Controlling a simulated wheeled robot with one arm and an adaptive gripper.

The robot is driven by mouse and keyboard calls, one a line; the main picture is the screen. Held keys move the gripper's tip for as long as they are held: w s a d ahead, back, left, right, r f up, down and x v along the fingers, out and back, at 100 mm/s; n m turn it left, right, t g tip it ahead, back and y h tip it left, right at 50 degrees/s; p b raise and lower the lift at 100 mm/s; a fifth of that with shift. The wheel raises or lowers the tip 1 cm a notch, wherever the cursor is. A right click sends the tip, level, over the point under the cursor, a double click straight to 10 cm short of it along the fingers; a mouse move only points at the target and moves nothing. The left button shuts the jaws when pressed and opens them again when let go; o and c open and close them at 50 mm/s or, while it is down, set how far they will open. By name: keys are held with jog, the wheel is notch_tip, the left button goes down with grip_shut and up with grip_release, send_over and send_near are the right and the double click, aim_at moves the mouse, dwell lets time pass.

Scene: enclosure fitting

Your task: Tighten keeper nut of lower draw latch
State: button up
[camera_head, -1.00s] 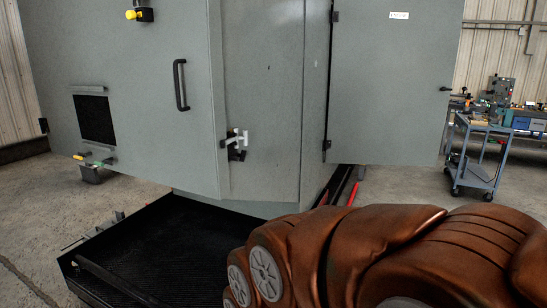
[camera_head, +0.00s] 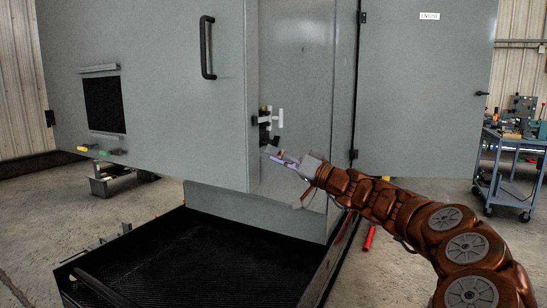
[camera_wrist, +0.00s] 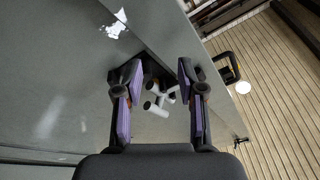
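The draw latch (camera_head: 268,118) is a small pale and dark fitting at the edge of the grey enclosure door (camera_head: 160,60). My gripper (camera_head: 278,155) is just below and to the right of it in the head view, apart from it as far as I can tell. In the wrist view my gripper (camera_wrist: 158,78) is open, its purple-padded fingers well apart. The latch's pale arms (camera_wrist: 157,100) show in the gap between the fingers, beyond them. Nothing is held. I cannot make out the keeper nut.
A black handle (camera_head: 207,47) stands out from the door above left of the latch. Another grey door (camera_head: 425,90) hangs open at right, behind my arm. A black tray (camera_head: 190,260) lies below the enclosure. A blue cart (camera_head: 510,165) stands far right.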

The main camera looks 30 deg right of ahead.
jog(key=d+f+m+t+h, duration=0.1)
jog(key=d+m+t+h, duration=0.15)
jog(key=d, duration=0.55)
jog(key=x, duration=0.8)
jog(key=shift+w+f+n, duration=0.25)
jog(key=shift+f+n, duration=0.1)
jog(key=shift+a+g, duration=0.1)
jog(key=shift+g, duration=0.15)
grip_shut()
